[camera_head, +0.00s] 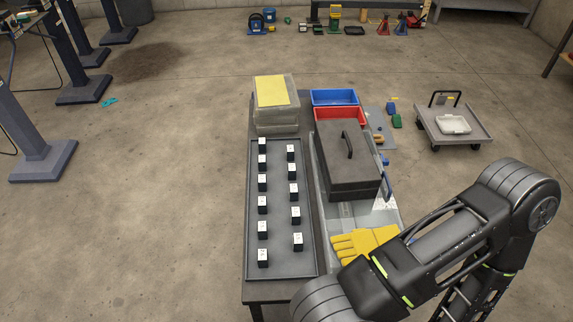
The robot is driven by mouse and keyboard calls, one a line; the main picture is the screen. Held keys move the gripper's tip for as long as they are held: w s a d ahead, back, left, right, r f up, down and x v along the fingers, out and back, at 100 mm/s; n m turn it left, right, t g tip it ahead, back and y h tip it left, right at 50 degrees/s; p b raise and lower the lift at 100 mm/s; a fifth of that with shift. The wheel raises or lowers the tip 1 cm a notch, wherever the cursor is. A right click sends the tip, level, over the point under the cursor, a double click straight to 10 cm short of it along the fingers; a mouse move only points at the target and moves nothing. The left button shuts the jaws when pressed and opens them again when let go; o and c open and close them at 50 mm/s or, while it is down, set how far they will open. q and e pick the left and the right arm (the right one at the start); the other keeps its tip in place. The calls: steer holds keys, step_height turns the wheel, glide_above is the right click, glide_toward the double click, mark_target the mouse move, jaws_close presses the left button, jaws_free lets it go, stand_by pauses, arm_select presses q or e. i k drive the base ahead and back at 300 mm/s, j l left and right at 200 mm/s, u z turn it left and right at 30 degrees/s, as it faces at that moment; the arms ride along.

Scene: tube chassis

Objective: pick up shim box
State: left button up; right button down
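A dark grey lidded box with a black handle on its lid (347,160) stands at the right of the table. It has no label that I can read, so I cannot tell for certain whether it is the shim box. Several small black blocks with white tops (263,205) stand in two columns in a long grey tray (280,270) to its left. One of my arms reaches in from the right across the lower right of the view, in front of part of the table. Neither gripper is in view.
Yellow gloves (352,244) lie in front of the grey box, partly behind my arm. A stack with a yellow top (271,91), a blue bin (334,97) and a red bin (341,115) stand at the back. A low cart (475,128) stands to the right.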

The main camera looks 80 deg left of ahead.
mark_target(292, 188)
steer(key=k+j+u, duration=0.2)
steer(key=u, duration=0.25)
steer(key=k+j+u, duration=0.3)
steer(key=u, duration=0.2)
steer(key=k+j+u, duration=0.25)
steer(key=j+u, duration=0.2)
steer(key=k+j+u, duration=0.15)
steer(key=j+u, duration=0.35)
steer(key=l, duration=0.1)
